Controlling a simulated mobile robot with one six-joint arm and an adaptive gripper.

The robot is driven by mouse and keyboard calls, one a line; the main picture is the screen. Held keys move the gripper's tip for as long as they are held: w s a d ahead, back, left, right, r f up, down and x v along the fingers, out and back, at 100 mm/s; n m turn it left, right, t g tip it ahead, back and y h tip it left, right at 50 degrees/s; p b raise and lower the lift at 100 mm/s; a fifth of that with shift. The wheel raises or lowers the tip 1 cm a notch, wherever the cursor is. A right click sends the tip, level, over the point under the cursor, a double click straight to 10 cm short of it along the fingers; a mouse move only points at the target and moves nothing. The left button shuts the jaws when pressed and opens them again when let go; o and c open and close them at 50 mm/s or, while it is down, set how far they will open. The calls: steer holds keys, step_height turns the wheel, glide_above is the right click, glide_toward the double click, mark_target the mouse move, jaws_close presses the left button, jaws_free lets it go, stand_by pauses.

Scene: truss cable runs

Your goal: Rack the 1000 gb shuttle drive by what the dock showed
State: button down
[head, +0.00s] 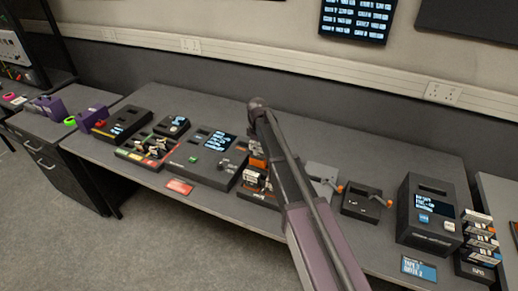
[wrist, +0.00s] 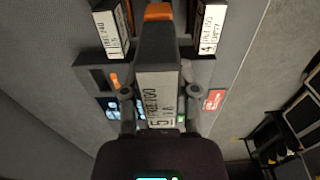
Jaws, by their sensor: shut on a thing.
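My gripper (wrist: 157,95) is shut on a dark shuttle drive (wrist: 155,57) with an orange end and a white label. The label seems to read "FREE 700" and "5"; I cannot tell its capacity for sure. Two more labelled drives show in the wrist view, one at upper left (wrist: 111,28) and one at upper right (wrist: 209,30), apart from the held drive. In the head view my arm hides most of the gripper. A drive rack (head: 258,186) with orange and white drives stands beside my arm. The dark box with a lit screen (head: 219,140), perhaps the dock, is left of it; its text is unreadable.
Another holder (head: 148,152) with several small items stands further left. A red card (head: 179,187) lies at the bench front. Right are grey and black fixtures with orange-tipped levers (head: 367,201), a tall black unit (head: 428,222), a tape stack (head: 479,240) and a blue card (head: 419,268).

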mark_target(258, 159)
steer(key=shift+f, duration=0.1)
steer(key=shift+f+b, duration=3)
steer(key=shift+b, duration=0.05)
steer(key=shift+f+b, duration=2.15)
stand_by(2.0)
steer(key=shift+c, duration=1.4)
jaws_free()
